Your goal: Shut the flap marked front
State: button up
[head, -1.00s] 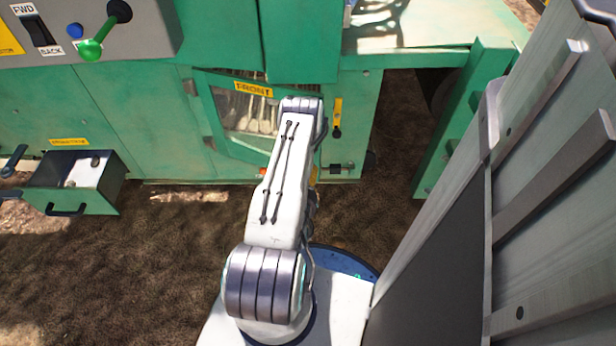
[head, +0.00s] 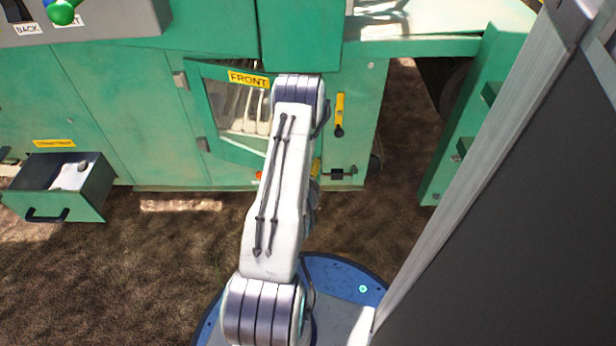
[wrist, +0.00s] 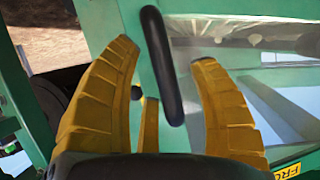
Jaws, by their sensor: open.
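The flap marked front (head: 236,149) is a green frame with a clear window and a yellow FRONT label, on the green machine. Its hinges are on the left and it looks ajar, its right edge hidden behind my arm. The wrist view shows its black bar handle (wrist: 162,65) and part of the FRONT label at the lower right. My gripper (wrist: 166,56) is open, its yellow fingers on either side of the handle. Whether they touch it I cannot tell.
A yellow lever (head: 339,112) with a black knob and a dark latch (head: 341,173) are right of the flap. An open drawer (head: 62,188) juts out at left. A large grey panel (head: 520,220) stands close on the right. Bare ground lies between drawer and arm.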

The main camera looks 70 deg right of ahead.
jog(key=shift+d+f, duration=0.1)
jog(key=shift+d, duration=0.3)
jog(key=shift+c, duration=0.2)
grip_shut()
dwell(0.4)
